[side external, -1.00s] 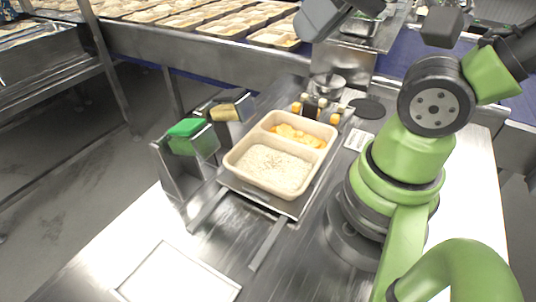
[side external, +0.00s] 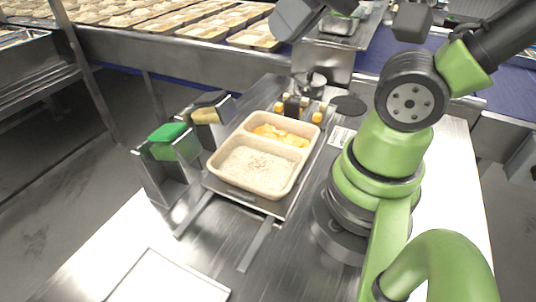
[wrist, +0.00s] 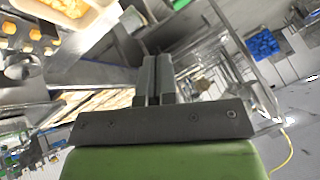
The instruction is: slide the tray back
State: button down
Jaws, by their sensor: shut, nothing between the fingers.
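A beige two-compartment tray (side external: 213,160) sits on a metal carrier plate (side external: 262,206) over two rails. White rice (side external: 258,170) fills its near compartment, and yellow-orange food (side external: 280,135) lies in the far one. A corner of the tray also shows at the top left of the wrist view (wrist: 98,22). My gripper (wrist: 152,62) is shut and empty in the wrist view, apart from the tray. In the side view the fingertips are not clearly visible; the wrist end is at the top, beyond and above the tray.
A green-topped holder (side external: 167,132) and a dark-topped holder (side external: 211,98) stand left of the tray. Small orange-yellow fittings (side external: 316,117) and a dark disc (side external: 348,105) lie beyond it. A white panel (side external: 165,280) lies on the bench nearer the camera. Filled trays line the back conveyor.

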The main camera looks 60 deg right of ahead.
dwell(0.4)
jog(key=c, duration=1.4)
grip_release()
jog(key=shift+w, duration=0.1)
jog(key=shift+c, duration=0.2)
jog(key=n+g+h, duration=0.2)
jog(key=n+g, duration=0.2)
jog(key=g, duration=0.3)
send_over(292, 102)
notch_tip(292, 102, down, 16)
jog(key=shift+a+f, duration=0.1)
jog(key=shift+d+f, duration=0.2)
jog(key=shift+f, duration=0.45)
notch_tip(292, 102, down, 9)
